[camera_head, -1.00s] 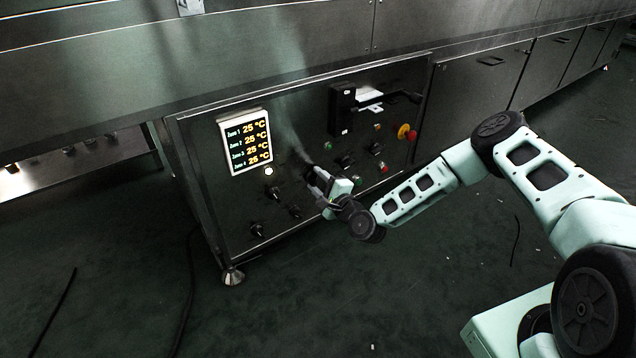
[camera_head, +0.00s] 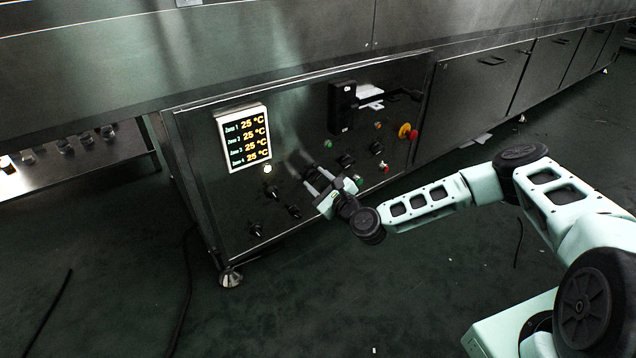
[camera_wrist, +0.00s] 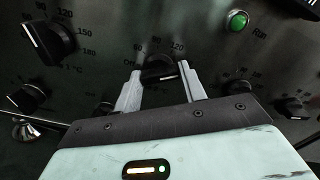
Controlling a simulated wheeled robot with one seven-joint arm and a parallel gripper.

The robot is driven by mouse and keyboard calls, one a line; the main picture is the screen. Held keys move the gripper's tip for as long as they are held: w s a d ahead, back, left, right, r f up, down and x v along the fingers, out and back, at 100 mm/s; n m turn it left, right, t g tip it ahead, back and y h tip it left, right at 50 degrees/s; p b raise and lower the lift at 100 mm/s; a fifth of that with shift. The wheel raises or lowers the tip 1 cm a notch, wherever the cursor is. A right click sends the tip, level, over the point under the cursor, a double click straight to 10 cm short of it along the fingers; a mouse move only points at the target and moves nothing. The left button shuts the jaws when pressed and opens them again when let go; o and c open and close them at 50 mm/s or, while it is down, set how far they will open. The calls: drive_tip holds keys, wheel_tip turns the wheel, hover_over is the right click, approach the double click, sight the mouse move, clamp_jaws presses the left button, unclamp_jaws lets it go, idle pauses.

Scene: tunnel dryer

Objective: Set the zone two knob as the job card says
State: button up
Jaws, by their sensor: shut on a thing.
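My gripper (camera_head: 328,184) is at the control panel (camera_head: 235,200) of the dryer, with its fingers on a black knob. The wrist view shows that knob (camera_wrist: 160,70) between my two fingertips (camera_wrist: 160,76). Scale marks 60, 90 and 120 show above it; its pointer is not clear. I cannot read a zone label. The lit display (camera_head: 245,138) lists Zone 1 to Zone 4, each at 25 °C. A pale sheet (camera_head: 369,94), perhaps the job card, is on the panel, too small to read.
Other black knobs sit close by, one at left in the wrist view (camera_wrist: 48,42), with others below left (camera_head: 256,230). A green Run button (camera_wrist: 238,21) is to the right. A red and yellow switch (camera_head: 406,131) is at the panel's right. The floor in front is open.

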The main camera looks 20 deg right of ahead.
idle(0.4)
drive_tip(key=o, duration=1)
drive_tip(key=p+v, duration=0.6)
drive_tip(key=v, duration=1.1)
drive_tip(key=shift+s, duration=0.25)
